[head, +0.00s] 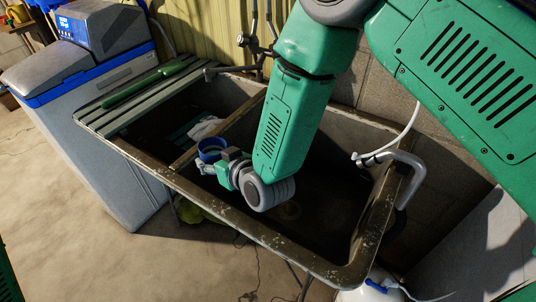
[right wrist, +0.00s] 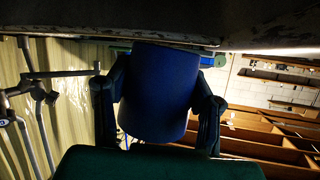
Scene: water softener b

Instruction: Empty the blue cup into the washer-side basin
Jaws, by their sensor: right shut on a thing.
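The blue cup (head: 211,147) is held by my right gripper (head: 222,163), and its round rim faces up in the head view. The cup looks upright or nearly so; its contents cannot be made out. In the right wrist view, the blue cup (right wrist: 163,90) sits between the two dark fingers. In the head view the cup overlaps the near part of the wooden divider (head: 235,123) of the sink. The dark basin (head: 325,205) lies right of the divider, partly hidden by my right arm. My left gripper is not in view.
The sink rim (head: 240,222) surrounds both basins. A faucet (head: 257,40) stands behind, a grey pipe (head: 408,165) at right. A grey-blue appliance (head: 90,120) stands left.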

